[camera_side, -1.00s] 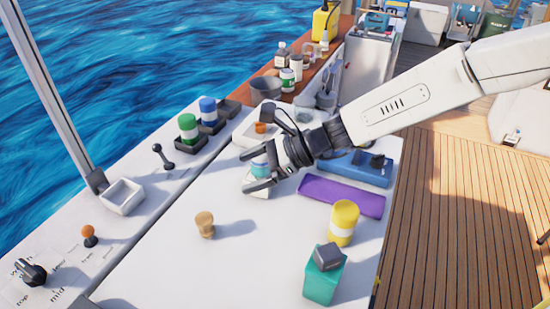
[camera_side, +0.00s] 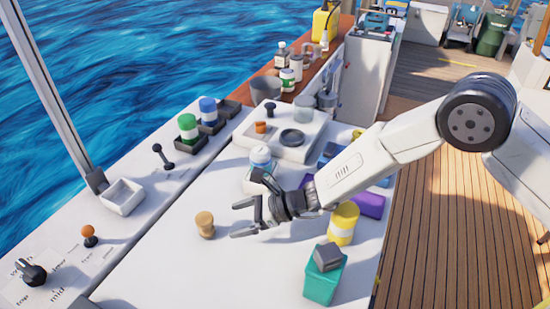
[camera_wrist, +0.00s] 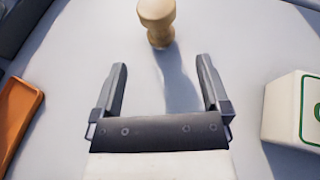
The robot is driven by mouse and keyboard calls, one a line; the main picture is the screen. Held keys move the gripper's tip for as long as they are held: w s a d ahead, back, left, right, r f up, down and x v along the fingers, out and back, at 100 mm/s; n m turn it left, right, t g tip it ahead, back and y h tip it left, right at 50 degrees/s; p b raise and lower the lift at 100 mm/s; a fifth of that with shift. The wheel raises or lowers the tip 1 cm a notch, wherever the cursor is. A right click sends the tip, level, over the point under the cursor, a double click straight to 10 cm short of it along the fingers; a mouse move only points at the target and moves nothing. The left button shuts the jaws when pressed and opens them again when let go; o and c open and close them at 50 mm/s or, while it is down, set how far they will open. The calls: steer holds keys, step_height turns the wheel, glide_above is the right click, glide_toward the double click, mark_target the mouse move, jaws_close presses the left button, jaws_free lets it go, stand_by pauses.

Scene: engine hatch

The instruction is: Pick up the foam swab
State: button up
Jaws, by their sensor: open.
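The foam swab (camera_side: 205,225), a tan piece with a rounded top and narrowed waist, stands upright on the white hatch surface (camera_side: 165,265). My gripper (camera_side: 235,220) is open and empty, just right of the swab in the side view, with its fingers pointing toward it. In the wrist view the swab (camera_wrist: 157,22) is at the top, beyond the fingertips and roughly centred between the two fingers of my gripper (camera_wrist: 162,64). Nothing touches the swab.
A yellow cylinder (camera_side: 343,224) and a teal block with a grey piece on top (camera_side: 322,284) stand right of my gripper. In the wrist view an orange thing (camera_wrist: 20,115) lies left and a white box (camera_wrist: 291,110) right. The surface around the swab is clear.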

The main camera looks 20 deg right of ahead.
mark_target(211, 228)
steer(key=shift+x, duration=1.3)
steer(key=shift+a, duration=0.1)
steer(key=shift+x, duration=2.5)
jaws_close()
steer(key=shift+r, duration=0.1)
